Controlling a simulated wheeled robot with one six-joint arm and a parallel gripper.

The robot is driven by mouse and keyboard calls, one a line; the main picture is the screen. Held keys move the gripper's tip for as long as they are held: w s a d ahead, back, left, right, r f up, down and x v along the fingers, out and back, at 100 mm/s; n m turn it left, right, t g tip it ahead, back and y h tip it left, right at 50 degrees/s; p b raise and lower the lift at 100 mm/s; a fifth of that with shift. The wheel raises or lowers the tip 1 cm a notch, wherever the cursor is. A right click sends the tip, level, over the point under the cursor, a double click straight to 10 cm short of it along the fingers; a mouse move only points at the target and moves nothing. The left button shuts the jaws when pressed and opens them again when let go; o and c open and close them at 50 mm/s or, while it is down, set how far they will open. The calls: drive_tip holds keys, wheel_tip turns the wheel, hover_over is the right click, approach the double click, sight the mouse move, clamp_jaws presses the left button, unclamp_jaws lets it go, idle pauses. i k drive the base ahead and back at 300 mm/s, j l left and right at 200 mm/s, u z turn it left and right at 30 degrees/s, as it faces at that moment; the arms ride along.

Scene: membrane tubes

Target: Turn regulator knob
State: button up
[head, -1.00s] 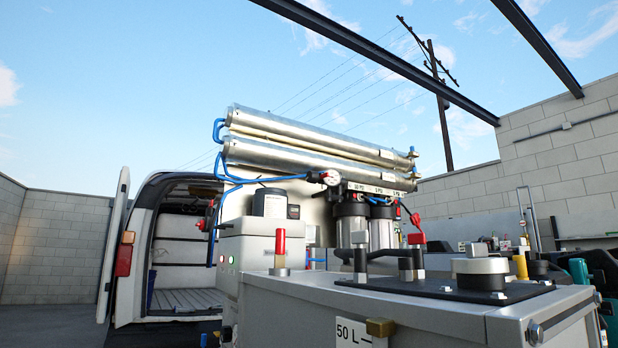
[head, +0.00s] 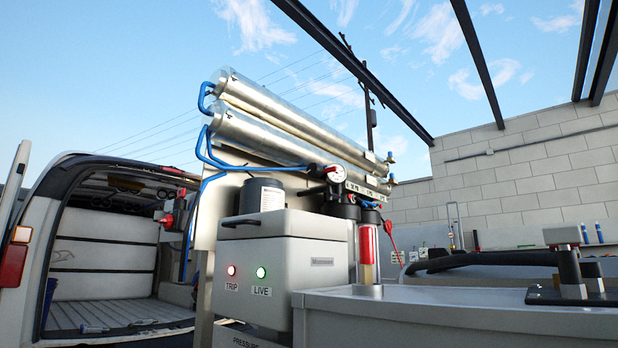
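The membrane unit stands in the middle of the view, with two silver membrane tubes (head: 290,125) slanting down to the right. Blue hoses (head: 207,150) run from their left ends. A round white pressure gauge (head: 336,173) sits below the tubes, with a dark fitting (head: 314,171) at its left. I cannot tell which part is the regulator knob. My gripper is not in view.
A grey control box (head: 285,245) with red and green lights stands in front of the unit. A grey tank (head: 430,312) fills the lower right. An open van (head: 105,255) is at left. A block wall (head: 530,175) and overhead beams are behind.

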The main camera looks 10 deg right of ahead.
sight(315, 170)
drive_tip(key=i+j+z, duration=0.1)
drive_tip(key=i+j, duration=0.25)
drive_tip(key=j, duration=0.3)
drive_tip(key=i+j+z, duration=0.25)
drive_tip(key=j, duration=0.4)
drive_tip(key=i+j+z, duration=0.1)
drive_tip(key=i+j, duration=0.25)
drive_tip(key=j, duration=0.35)
drive_tip(key=i+z, duration=0.05)
